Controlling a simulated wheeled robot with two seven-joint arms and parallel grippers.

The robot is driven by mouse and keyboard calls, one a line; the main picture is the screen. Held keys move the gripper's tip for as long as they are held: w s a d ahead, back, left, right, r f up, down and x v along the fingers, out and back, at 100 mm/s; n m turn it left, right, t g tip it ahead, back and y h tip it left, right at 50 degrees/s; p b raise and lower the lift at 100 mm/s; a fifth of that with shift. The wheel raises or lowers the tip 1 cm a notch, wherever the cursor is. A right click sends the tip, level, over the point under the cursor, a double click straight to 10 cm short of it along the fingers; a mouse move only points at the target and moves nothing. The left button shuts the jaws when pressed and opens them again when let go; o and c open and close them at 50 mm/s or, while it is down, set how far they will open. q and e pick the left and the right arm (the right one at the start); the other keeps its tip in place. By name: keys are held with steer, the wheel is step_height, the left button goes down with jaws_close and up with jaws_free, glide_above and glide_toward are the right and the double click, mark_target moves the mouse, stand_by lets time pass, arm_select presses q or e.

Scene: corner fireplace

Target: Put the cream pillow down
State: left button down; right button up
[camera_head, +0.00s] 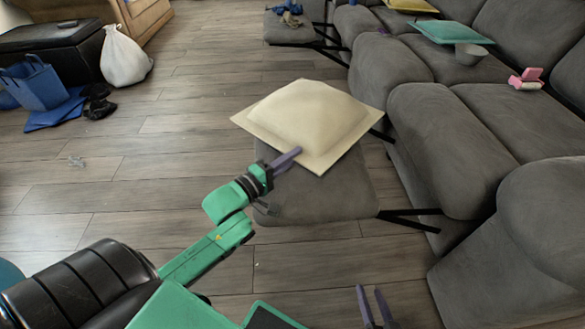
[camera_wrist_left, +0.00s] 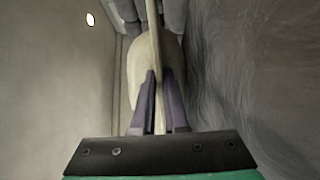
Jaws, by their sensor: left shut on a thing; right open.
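The cream pillow (camera_head: 308,117) lies roughly flat over the grey padded stool (camera_head: 330,195) in the head view. My left gripper (camera_head: 287,160) is shut on the pillow's near edge. In the left wrist view the pillow (camera_wrist_left: 155,70) shows edge-on, with its rim between the two purple fingers of my left gripper (camera_wrist_left: 160,100). The pillow covers the far part of the stool, and I cannot tell whether it touches the seat. My right gripper (camera_head: 374,303) is open and empty at the bottom of the head view, apart from the stool.
A grey sofa (camera_head: 450,135) runs along the right, with a teal pillow (camera_head: 450,32), a grey bowl (camera_head: 470,53) and a pink object (camera_head: 527,79) on it. A white sack (camera_head: 124,58) and a blue bag (camera_head: 37,84) stand at left. The wooden floor between is mostly clear.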

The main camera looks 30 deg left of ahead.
arm_select(q)
step_height(320, 180, down, 2)
steer(key=shift+r, duration=0.15)
steer(key=c, duration=1.4)
jaws_free()
steer(key=shift+f, duration=0.2)
steer(key=o, duration=0.5)
steer(key=shift+c, duration=0.2)
arm_select(e)
steer(key=shift+f, duration=0.55)
arm_select(q)
steer(key=shift+r, duration=0.1)
steer(key=shift+s, duration=0.25)
steer(key=p+v, duration=0.4)
steer(key=v, duration=0.7)
steer(key=shift+s+a, duration=0.15)
steer(key=shift+s, duration=0.05)
arm_select(e)
steer(key=shift+g, duration=0.4)
step_height(320, 180, up, 5)
steer(key=shift+d, duration=0.15)
